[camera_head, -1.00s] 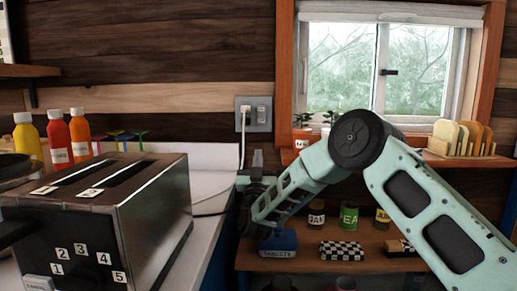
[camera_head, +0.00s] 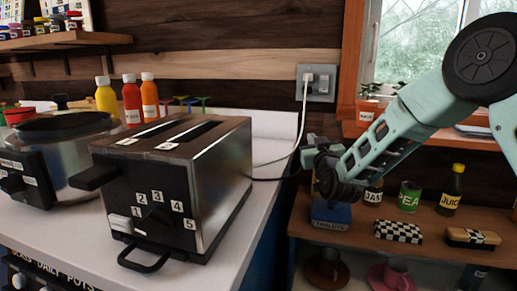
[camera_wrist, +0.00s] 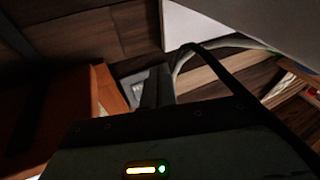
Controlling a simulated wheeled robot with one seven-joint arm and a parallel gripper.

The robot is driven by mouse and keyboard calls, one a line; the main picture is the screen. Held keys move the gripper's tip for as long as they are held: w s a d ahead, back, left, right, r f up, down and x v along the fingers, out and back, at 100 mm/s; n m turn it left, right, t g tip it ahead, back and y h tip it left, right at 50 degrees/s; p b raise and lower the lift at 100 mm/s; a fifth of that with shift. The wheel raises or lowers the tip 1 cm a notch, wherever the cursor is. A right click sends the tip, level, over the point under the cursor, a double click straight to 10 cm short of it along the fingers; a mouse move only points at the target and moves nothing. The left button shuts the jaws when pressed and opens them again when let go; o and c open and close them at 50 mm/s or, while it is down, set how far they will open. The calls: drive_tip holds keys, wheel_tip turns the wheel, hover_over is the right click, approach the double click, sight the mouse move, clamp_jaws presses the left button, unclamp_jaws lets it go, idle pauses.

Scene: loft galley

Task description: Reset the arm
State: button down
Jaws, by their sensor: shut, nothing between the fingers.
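My arm reaches in from the right of the head view, its pale green links bent down to the left. My gripper (camera_head: 311,141) is at the arm's far end, beside the right edge of the white counter (camera_head: 268,165) and in front of the dark wood wall. It looks shut and holds nothing; the dark wrist partly hides it. In the wrist view, my dark gripper (camera_wrist: 156,88) points away from the camera, with a black cord and a pale cord close by.
A steel toaster (camera_head: 222,165) with a black lever stands on the counter, a cooker (camera_head: 75,160) to its left. Sauce bottles (camera_head: 131,103) stand behind. A blue tablets box (camera_head: 331,215), jars and a juice bottle (camera_head: 451,191) sit on the right shelf, below the arm. A white cord (camera_head: 302,115) hangs from the wall socket.

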drive_tip(key=s+d+f+g, duration=0.1)
drive_tip(key=s+g, duration=0.1)
drive_tip(key=s+d+f+g, duration=0.1)
drive_tip(key=s+f+g, duration=0.1)
drive_tip(key=s, duration=0.1)
drive_tip(key=s+d+f+g, duration=0.2)
drive_tip(key=s, duration=0.1)
drive_tip(key=shift+f+n+g+y, duration=0.15)
drive_tip(key=shift+n+g+y, duration=0.15)
drive_tip(key=shift+y, duration=0.1)
drive_tip(key=s+d+f+m+g+h, duration=0.1)
drive_tip(key=s+d+f+g, duration=0.2)
drive_tip(key=s, duration=0.6)
drive_tip(key=s+d+f+m+g, duration=0.15)
drive_tip(key=s+d+g, duration=0.25)
drive_tip(key=s, duration=0.5)
drive_tip(key=s+d+f+m+g+h, duration=0.1)
drive_tip(key=s+d+f+g, duration=0.25)
drive_tip(key=s, duration=0.65)
drive_tip(key=s+a+r+n+g, duration=0.1)
drive_tip(key=s+a+n, duration=0.4)
drive_tip(key=a, duration=0.4)
drive_tip(key=s+a+r+n+g, duration=0.2)
drive_tip(key=s+a+n, duration=0.1)
drive_tip(key=s+a, duration=0.5)
wheel_tip(320, 180, up, 16)
drive_tip(key=a+p, duration=0.1)
drive_tip(key=p, duration=1.5)
drive_tip(key=shift+s+a+f, duration=0.15)
drive_tip(key=shift+s+a, duration=0.15)
